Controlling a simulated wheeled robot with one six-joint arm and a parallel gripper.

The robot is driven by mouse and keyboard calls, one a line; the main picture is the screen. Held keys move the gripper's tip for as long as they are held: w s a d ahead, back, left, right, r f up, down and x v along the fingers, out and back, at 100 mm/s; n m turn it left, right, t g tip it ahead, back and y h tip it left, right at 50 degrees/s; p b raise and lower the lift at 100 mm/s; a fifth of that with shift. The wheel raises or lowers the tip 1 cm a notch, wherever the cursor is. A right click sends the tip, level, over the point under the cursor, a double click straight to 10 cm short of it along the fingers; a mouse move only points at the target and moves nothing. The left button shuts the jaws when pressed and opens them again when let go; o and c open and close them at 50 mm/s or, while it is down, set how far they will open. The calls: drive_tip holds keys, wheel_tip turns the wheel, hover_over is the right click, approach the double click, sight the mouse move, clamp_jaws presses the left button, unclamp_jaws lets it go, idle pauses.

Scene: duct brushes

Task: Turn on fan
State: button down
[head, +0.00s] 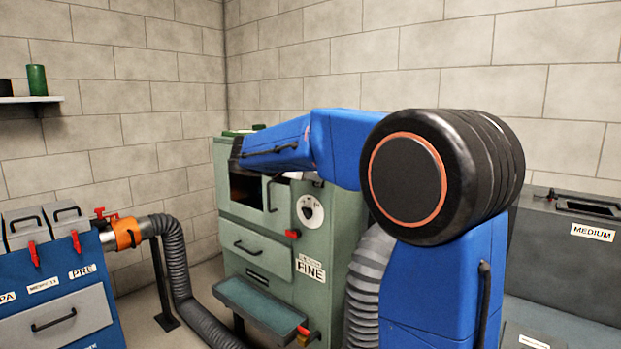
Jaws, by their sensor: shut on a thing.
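No part is labelled as a fan in the head view. The green cabinet labelled FINE (310,267) stands in the middle. A round white dial plate with a dark knob (310,210) is on its front, with a red part (293,233) just below left. I cannot tell the knob's setting. My blue arm rises at the right and reaches left across the cabinet's upper front. Its far end is by the dark opening (244,190) at the cabinet's upper left. My gripper's fingers do not show; the arm hides that area.
A blue cabinet (60,290) with a grey drawer stands at the left, joined to an orange collar (127,233) and a grey hose (176,265). A dark cabinet labelled MEDIUM (560,255) is at the right. A shelf (35,99) hangs on the left wall.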

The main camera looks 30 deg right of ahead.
drive_tip(key=shift+f+t+h, duration=0.25)
drive_tip(key=shift+h, duration=0.4)
drive_tip(key=shift+f+t+h, duration=0.25)
drive_tip(key=shift+h, duration=0.4)
drive_tip(key=c, duration=1.5)
unclamp_jaws()
drive_tip(key=v, duration=1.7)
drive_tip(key=shift+a, duration=0.2)
